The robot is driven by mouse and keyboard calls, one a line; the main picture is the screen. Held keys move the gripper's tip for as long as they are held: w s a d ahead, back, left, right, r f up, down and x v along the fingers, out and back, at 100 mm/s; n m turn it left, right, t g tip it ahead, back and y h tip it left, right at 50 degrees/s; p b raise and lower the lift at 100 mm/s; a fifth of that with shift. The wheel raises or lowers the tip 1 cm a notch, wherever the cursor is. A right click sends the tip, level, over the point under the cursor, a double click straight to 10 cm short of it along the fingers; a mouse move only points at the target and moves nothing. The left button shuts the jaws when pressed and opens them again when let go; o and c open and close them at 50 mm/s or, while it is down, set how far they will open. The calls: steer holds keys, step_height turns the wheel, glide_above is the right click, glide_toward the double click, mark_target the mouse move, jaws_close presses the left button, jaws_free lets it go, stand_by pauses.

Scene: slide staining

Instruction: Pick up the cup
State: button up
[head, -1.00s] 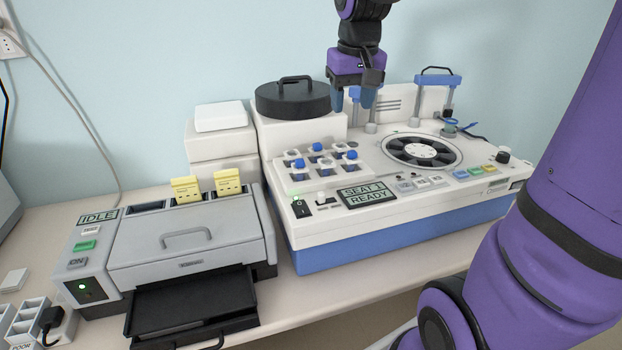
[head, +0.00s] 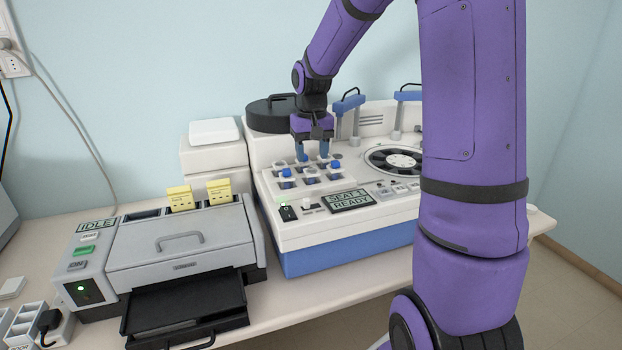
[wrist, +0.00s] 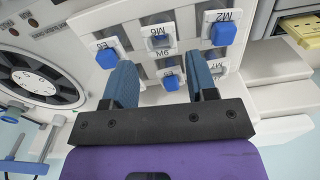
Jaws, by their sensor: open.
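Several small clear cups sit in slots of the white machine's rack; some have blue caps. In the head view a blue-capped cup (head: 286,173) stands at the rack's front left and another (head: 336,169) at the right. No label singles out one cup.
The white machine (head: 330,230) carries a fan-like rotor (head: 395,160) right of the rack and a black lid (head: 270,115) behind. A grey printer-like unit (head: 180,250) with a black tray stands left. My arm hides the machine's right side.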

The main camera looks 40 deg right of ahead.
mark_target(312, 169)
steer(key=shift+f, duration=2.75)
steer(key=c, duration=0.7)
steer(key=shift+o, duration=0.2)
steer(key=shift+r, duration=0.15)
